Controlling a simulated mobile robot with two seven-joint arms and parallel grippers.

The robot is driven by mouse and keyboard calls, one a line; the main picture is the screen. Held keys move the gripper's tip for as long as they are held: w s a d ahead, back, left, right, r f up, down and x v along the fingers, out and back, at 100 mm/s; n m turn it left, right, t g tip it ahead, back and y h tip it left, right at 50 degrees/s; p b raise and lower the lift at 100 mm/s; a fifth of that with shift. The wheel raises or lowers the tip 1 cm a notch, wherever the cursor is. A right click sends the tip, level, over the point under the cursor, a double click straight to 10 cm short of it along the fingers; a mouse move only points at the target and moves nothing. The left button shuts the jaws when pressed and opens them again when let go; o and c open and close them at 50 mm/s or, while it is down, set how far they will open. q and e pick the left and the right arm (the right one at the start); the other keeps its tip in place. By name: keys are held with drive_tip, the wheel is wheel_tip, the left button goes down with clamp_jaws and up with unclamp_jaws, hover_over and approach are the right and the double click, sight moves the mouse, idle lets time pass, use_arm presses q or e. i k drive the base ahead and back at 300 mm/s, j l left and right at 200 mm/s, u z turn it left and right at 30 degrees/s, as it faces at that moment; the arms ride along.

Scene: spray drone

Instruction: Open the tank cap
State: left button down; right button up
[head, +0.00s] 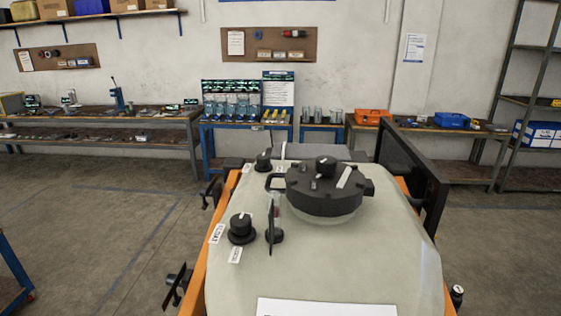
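The tank cap is a large round black lid (325,198) with ribbed sides, a raised black knob on top and a white mark. It sits on a pale neck on top of the whitish tank (330,262), towards its far side. Whether it is tight or loose cannot be told. A smaller black knob cap (241,229) and a thin upright black lever fitting (272,232) stand on the tank left of the lid. Neither of my grippers shows in the head view, and nothing is touching the lid.
An orange frame (199,268) surrounds the tank, with black brackets (177,284) at its left. A dark upright frame (411,172) stands close at the lid's right. Workbenches (105,125) line the back wall.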

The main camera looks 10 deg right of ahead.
sight(341, 194)
drive_tip(key=i+j+z, duration=0.4)
drive_tip(key=j+z, duration=0.25)
drive_tip(key=i+j+z, duration=0.1)
drive_tip(key=j+z, duration=0.2)
drive_tip(key=i+j+z, duration=0.4)
drive_tip(key=j, duration=0.3)
drive_tip(key=i+j+z, duration=0.1)
drive_tip(key=j+z, duration=0.35)
drive_tip(key=j, duration=0.3)
drive_tip(key=j+z, duration=0.4)
drive_tip(key=j, duration=0.4)
drive_tip(key=j+z, duration=0.4)
drive_tip(key=j, duration=0.45)
drive_tip(key=k+j+z, duration=0.2)
drive_tip(key=j+z, duration=0.25)
drive_tip(key=j, duration=0.3)
